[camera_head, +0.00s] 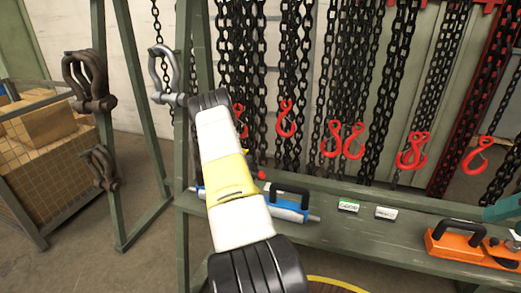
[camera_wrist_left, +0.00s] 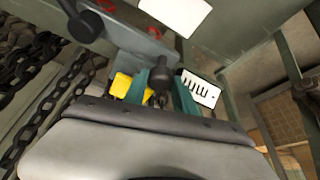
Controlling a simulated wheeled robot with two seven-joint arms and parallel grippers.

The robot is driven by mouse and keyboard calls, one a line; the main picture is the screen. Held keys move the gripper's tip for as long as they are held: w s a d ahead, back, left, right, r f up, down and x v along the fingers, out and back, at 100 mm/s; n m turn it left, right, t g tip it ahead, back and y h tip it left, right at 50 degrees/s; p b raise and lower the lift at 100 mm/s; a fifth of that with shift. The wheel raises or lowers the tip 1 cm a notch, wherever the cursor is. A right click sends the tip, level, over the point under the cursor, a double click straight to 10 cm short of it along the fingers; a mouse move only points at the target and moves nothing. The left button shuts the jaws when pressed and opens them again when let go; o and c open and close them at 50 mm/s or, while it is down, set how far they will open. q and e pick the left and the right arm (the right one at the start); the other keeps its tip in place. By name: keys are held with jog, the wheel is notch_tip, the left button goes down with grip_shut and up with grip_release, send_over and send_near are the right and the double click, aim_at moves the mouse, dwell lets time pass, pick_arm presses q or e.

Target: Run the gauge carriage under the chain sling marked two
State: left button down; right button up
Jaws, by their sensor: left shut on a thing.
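Several black chain slings (camera_head: 291,60) with red hooks hang in a row across the head view. I cannot make out which one is marked two. My left gripper (camera_wrist_left: 160,92) shows teal fingers in the left wrist view, shut around a dark knob (camera_wrist_left: 159,76). A yellow part (camera_wrist_left: 121,85) and a white plate with black bars (camera_wrist_left: 203,90) are beside it. I cannot tell for sure whether this knob belongs to the gauge carriage. In the head view my left forearm hides this gripper. Teal parts at the right edge look like my right gripper (camera_head: 505,209), cut off by the frame.
A blue tool (camera_head: 290,208) with a black handle and an orange tool (camera_head: 470,246) lie on the green bench (camera_head: 365,240). Two small labelled blocks (camera_head: 348,206) lie between them. Shackles (camera_head: 88,82) hang at left, near a mesh crate (camera_head: 45,165) of boxes.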

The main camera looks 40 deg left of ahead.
pick_arm(q)
jog(key=c, duration=1)
grip_release()
jog(key=shift+r, duration=0.1)
jog(key=v, duration=0.7)
jog(key=shift+r, duration=0.3)
jog(key=shift+s, duration=0.1)
